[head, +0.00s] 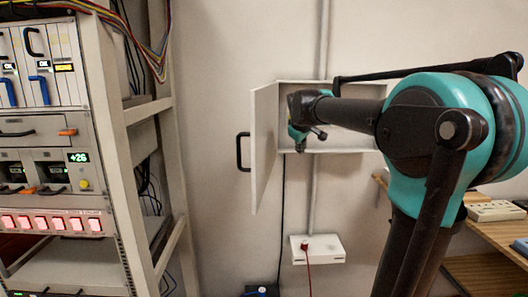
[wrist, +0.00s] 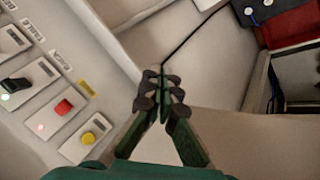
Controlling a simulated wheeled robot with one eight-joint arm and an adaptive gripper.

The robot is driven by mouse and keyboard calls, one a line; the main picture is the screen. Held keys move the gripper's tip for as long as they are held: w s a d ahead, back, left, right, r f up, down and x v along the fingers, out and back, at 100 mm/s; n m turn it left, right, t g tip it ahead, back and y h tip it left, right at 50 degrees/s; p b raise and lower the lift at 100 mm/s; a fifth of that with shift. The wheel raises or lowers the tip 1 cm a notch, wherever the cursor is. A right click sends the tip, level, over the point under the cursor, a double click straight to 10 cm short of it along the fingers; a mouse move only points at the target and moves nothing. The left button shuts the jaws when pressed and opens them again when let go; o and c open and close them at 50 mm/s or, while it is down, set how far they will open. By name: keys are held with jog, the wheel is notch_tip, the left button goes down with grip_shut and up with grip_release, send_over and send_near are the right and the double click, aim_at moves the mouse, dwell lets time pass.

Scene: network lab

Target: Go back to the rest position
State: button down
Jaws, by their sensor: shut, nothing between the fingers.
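My gripper (wrist: 161,75) is shut and empty, its dark finger pads together in the middle of the wrist view. In the head view my arm reaches across from the right, and its end is in front of the open wall cabinet (head: 320,82). The fingertips are small and partly hidden there. The cabinet door (head: 264,150), with a black handle (head: 243,152), stands swung open to the left. In the wrist view a pale panel is to the left of my gripper. It carries a black switch (wrist: 16,86), a red button (wrist: 63,107) and a yellow button (wrist: 88,138).
An equipment rack (head: 150,110) with lit modules stands at the left. A white wall box (head: 318,249) with a red cable is below the cabinet. Wooden shelves (head: 495,232) are at the right, behind my arm. Bare wall lies between rack and door.

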jog(key=s+d+f+m+g, duration=0.1)
jog(key=s+f+m, duration=0.2)
jog(key=s+f, duration=1.3)
jog(key=s+d+f+m+g+y, duration=0.1)
jog(key=s+f+m, duration=0.3)
jog(key=s+f, duration=1.3)
jog(key=shift+s+m+g+y, duration=0.3)
jog(key=shift+s+g, duration=0.15)
jog(key=shift+g, duration=0.35)
